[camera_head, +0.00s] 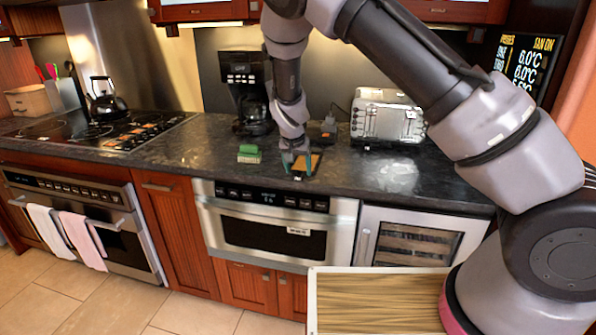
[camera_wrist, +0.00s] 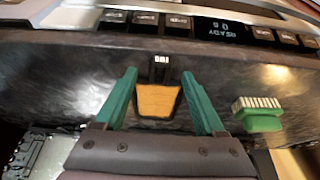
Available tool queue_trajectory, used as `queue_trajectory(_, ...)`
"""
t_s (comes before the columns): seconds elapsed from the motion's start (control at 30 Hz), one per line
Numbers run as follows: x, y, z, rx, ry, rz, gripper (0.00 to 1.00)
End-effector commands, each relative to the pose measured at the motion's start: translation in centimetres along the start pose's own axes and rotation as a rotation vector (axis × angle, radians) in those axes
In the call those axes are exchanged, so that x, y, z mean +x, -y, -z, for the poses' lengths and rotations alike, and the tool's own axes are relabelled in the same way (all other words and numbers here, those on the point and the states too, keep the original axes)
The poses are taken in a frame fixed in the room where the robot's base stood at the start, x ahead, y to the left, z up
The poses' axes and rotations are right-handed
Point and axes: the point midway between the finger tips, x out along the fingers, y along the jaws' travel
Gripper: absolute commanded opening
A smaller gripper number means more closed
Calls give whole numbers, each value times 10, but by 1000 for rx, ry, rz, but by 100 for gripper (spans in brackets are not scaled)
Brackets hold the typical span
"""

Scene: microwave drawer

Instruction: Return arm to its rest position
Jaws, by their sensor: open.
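My gripper (camera_head: 299,163) hangs from my arm over the front part of the dark counter (camera_head: 200,152). It is open, with its green fingers apart; they also show in the wrist view (camera_wrist: 160,95). A dark object with an orange-yellow face (camera_head: 314,164) is at the fingers. In the wrist view this orange-yellow face (camera_wrist: 157,101) appears between the two fingers; I cannot tell whether they touch it. The microwave drawer (camera_head: 270,228) is set in the cabinets below and looks shut.
A coffee maker (camera_head: 247,92) and a silver toaster (camera_head: 387,117) stand behind. A stove (camera_head: 100,128) with a kettle (camera_head: 105,100) is at left. A wooden-topped surface (camera_head: 375,300) is at the front right.

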Motion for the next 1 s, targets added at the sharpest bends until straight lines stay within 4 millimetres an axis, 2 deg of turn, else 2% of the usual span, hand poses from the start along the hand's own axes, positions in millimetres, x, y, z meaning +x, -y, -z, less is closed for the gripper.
queue_trajectory(0.33, -70, 2, -1, -1, -1, 5, 72)
queue_trajectory(0.53, -92, 0, 0, 0, 0, 2, 72)
queue_trajectory(0.63, -100, -7, 4, 17, 14, 10, 72)
queue_trajectory(0.77, -120, -36, 16, 75, 69, 46, 72)
queue_trajectory(0.87, -148, -70, 27, 133, 122, 98, 72)
queue_trajectory(1.0, -194, -118, 37, 194, 171, 180, 72)
